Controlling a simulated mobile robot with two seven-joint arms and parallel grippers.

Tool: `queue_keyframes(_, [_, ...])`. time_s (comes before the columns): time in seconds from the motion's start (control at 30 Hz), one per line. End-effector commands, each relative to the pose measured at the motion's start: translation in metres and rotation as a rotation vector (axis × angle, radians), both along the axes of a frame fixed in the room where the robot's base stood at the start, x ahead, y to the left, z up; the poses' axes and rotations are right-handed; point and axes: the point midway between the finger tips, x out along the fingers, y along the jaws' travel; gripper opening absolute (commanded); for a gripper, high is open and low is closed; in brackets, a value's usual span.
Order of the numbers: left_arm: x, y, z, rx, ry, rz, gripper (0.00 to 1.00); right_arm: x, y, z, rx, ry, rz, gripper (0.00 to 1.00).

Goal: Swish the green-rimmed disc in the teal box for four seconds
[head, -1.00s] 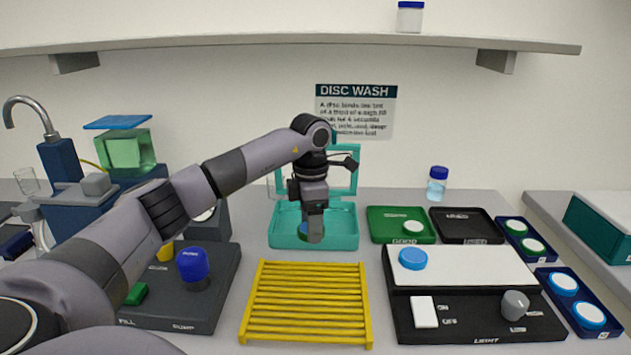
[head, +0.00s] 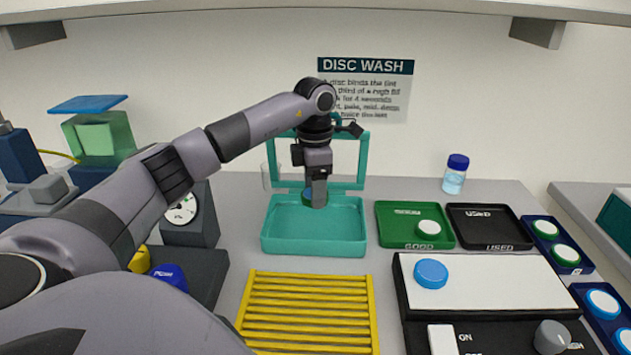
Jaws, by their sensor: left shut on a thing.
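The teal box (head: 315,246) stands open on the bench, its framed lid (head: 347,150) upright at the back. My left gripper (head: 317,196) points down over the back part of the box. It is shut on the green-rimmed disc (head: 308,198), which shows only as a green edge beside and behind the fingers. I cannot tell how far the disc is from the box floor or whether it touches liquid. My right gripper is not in view.
A yellow rack (head: 306,305) lies in front of the box. A gauge (head: 181,211) stands left.

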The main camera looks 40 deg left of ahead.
Motion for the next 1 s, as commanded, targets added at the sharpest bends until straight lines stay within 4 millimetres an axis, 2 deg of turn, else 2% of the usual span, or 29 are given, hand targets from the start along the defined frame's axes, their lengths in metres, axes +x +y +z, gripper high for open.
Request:
queue_keyframes(0.23, [0.0,0.0,-0.009,0.0,0.0,0.0,0.32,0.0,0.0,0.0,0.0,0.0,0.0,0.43])
queue_keyframes(0.43, [-0.001,0.0,-0.029,0.001,0.003,0.0,0.32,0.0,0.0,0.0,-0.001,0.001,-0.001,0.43])
queue_keyframes(0.7, [0.0,0.0,-0.071,0.0,0.001,-0.001,0.32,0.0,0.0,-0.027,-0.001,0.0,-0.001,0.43])
queue_keyframes(0.83, [0.0,0.0,-0.081,0.0,0.0,-0.001,0.32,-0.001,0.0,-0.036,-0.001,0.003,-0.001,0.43])
queue_keyframes(1.0, [0.0,0.0,-0.083,-0.001,-0.001,0.0,0.32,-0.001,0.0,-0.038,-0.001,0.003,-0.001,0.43])
